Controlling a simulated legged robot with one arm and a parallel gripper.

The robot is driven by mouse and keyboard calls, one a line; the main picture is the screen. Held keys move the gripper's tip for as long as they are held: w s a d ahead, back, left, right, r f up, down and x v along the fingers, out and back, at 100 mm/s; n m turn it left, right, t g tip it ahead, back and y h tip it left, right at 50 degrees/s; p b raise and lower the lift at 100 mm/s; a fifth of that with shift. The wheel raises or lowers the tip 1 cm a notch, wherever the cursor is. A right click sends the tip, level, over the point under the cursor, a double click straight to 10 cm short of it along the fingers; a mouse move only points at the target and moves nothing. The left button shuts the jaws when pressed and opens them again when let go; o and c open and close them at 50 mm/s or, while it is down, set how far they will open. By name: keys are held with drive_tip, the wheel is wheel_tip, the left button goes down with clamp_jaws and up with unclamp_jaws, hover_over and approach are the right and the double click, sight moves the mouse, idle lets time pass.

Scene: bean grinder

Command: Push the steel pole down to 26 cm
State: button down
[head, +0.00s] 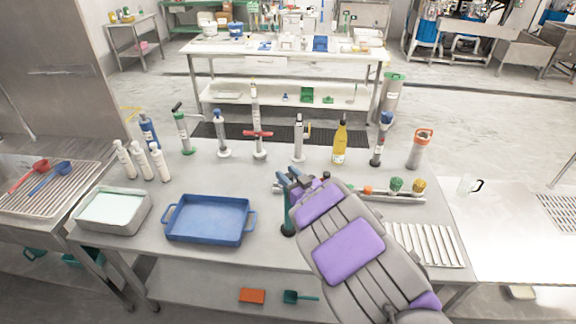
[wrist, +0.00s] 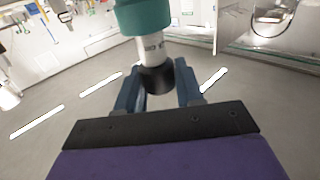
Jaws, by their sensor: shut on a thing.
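A dark teal upright tool (head: 288,217) stands at the front middle of the table in the head view, partly behind my arm. In the wrist view its teal body (wrist: 145,15) leads to a short pale steel pole (wrist: 152,48) with small markings, then a black end cap (wrist: 156,79). My gripper (head: 290,181) is at the top of this tool. In the wrist view my gripper (wrist: 158,90) has its blue-grey fingers on either side of the black cap, shut on it. The pole's length cannot be read.
Several upright tools stand along the back, including a red-handled one (head: 258,143) and a yellow bottle (head: 340,145). A blue tray (head: 209,238) and a grey bin (head: 90,222) lie left. A ribbed rack (head: 425,245) and several brushes (head: 397,184) lie right.

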drive_tip(key=shift+f, duration=0.95)
drive_tip(key=shift+s+f, duration=0.1)
drive_tip(key=shift+s, duration=0.1)
drive_tip(key=shift+f, duration=0.1)
drive_tip(key=c, duration=1.1)
unclamp_jaws()
drive_tip(key=o, duration=0.3)
drive_tip(key=shift+w, duration=0.15)
